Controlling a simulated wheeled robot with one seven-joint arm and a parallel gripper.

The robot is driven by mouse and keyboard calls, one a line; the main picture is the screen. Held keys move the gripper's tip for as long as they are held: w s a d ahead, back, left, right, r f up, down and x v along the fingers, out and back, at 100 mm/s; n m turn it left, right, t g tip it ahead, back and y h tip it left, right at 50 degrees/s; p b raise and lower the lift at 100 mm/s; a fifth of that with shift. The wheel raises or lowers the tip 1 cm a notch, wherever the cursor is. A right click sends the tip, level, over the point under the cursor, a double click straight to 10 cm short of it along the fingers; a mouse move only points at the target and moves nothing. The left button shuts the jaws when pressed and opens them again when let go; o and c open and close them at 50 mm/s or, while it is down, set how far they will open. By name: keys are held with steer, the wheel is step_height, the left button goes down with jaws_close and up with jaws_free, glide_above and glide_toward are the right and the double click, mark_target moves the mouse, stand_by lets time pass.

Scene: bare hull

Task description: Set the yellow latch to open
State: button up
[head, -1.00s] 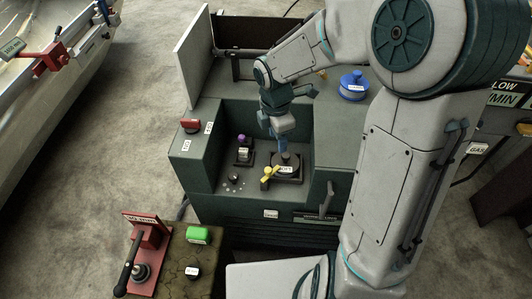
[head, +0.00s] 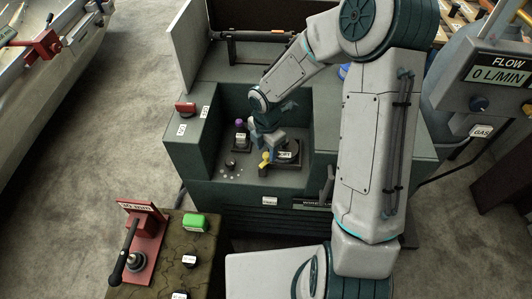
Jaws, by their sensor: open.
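The yellow latch (head: 265,159) is a small lever on a dark round base (head: 293,158) with a white label, inside the recess of the green console. My gripper (head: 272,150) points down right at the latch, just behind and above it in the picture. Its jaws are open, but the fingers are small and partly hidden by my wrist. I cannot tell whether they touch the latch or stand around it.
A purple-topped part (head: 240,125) and a black knob (head: 230,163) stand left of the latch in the recess. The console's side wall (head: 197,150) and a grey lever (head: 327,185) flank it. A red switch (head: 186,107) is on the left ledge.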

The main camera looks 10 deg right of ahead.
steer(key=shift+f, duration=0.85)
jaws_close()
